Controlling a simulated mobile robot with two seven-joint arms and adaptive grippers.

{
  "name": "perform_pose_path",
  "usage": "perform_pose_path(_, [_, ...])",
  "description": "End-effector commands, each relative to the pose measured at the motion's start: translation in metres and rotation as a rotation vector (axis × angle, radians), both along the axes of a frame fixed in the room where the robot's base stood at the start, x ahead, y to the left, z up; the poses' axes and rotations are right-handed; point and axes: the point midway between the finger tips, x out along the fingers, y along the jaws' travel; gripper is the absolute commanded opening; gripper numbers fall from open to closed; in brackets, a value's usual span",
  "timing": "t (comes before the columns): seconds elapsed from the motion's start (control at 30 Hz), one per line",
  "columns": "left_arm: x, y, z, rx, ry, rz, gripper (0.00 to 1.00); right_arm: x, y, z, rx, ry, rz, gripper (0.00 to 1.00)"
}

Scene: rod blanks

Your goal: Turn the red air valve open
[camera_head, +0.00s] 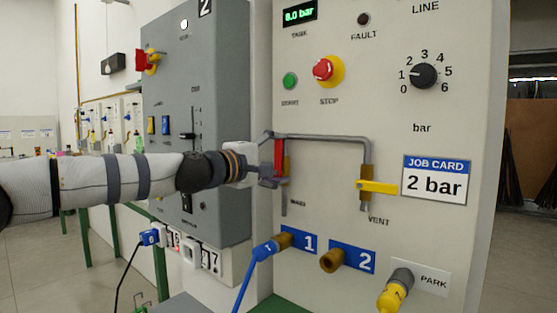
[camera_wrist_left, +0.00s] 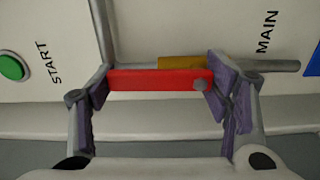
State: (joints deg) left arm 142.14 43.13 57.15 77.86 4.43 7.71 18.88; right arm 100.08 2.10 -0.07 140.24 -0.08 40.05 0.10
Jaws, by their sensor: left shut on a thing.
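The red valve lever (camera_head: 279,154) is on the MAIN pipe of the panel, over a brass valve body (camera_head: 287,170). It stands upright, in line with the pipe. My left gripper (camera_head: 266,160) reaches it from the left. In the left wrist view, the purple-padded fingers (camera_wrist_left: 158,84) are at the two ends of the red lever (camera_wrist_left: 150,80), shut on it lengthwise. Part of the brass body (camera_wrist_left: 182,63) shows behind it. The MAIN label (camera_wrist_left: 266,32) is clear in that view. My right gripper is not in view.
The yellow VENT lever (camera_head: 376,187) lies across its pipe, right of the red one. Below are port 1 with a blue hose plug (camera_head: 266,249), brass port 2 (camera_head: 332,260) and a PARK plug (camera_head: 393,296). A grey cabinet (camera_head: 205,100) stands behind my left arm.

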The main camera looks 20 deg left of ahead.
Motion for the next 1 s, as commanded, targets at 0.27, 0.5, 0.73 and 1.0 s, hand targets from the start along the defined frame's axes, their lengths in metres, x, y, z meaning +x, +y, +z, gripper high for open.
perform_pose_path(0.27, [0.0002,0.0000,0.0001,-0.043,0.016,-0.003,0.20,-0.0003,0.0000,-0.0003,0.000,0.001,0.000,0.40])
perform_pose_path(0.5, [0.0003,0.0001,0.0003,-0.049,0.018,-0.003,0.20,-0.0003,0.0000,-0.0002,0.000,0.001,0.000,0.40])
perform_pose_path(0.73, [0.0003,0.0001,0.0004,-0.049,0.018,-0.003,0.86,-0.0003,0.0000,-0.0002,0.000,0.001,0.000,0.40])
perform_pose_path(1.0, [0.0003,0.0009,0.0002,-0.046,0.017,-0.001,0.92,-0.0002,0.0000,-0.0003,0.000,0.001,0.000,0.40])
